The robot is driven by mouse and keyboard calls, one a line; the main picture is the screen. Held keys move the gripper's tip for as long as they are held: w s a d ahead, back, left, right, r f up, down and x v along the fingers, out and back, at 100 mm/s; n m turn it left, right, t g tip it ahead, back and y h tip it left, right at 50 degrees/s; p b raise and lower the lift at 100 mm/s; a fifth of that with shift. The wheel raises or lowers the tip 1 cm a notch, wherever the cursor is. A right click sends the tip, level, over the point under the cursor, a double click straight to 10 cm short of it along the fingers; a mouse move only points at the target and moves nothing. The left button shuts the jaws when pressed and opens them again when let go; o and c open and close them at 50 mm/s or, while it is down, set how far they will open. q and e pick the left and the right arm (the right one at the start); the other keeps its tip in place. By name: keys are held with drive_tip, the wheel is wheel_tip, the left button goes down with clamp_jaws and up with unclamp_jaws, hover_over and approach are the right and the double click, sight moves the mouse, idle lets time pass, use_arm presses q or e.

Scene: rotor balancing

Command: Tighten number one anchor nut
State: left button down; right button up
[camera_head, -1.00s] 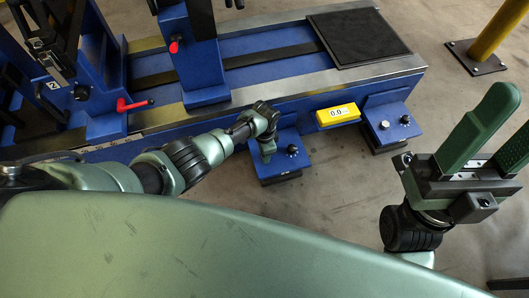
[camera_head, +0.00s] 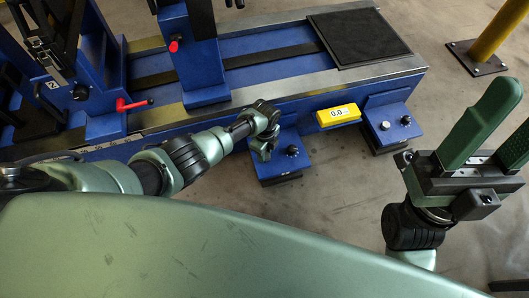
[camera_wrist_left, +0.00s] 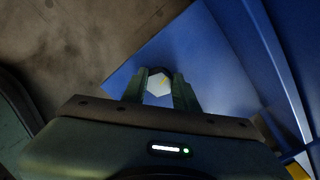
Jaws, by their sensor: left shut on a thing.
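My left gripper (camera_head: 262,152) reaches down to the left blue foot (camera_head: 284,166) at the front of the machine base. The fingers stand on either side of the nut. In the head view the wrist and fingers hide this nut. No number is readable on the foot. My right gripper (camera_head: 492,150) is at the right, raised off the floor, with its green fingers apart and nothing between them.
A yellow readout (camera_head: 338,114) showing 0.0 is on the base front. The right foot (camera_head: 393,127) carries two fittings. A yellow post (camera_head: 498,35) stands at back right.

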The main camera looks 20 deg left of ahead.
use_arm(q)
drive_tip(key=shift+d+m, duration=0.1)
drive_tip(key=shift+m, duration=0.9)
drive_tip(key=c, duration=1.1)
unclamp_jaws()
drive_tip(key=shift+r, duration=0.1)
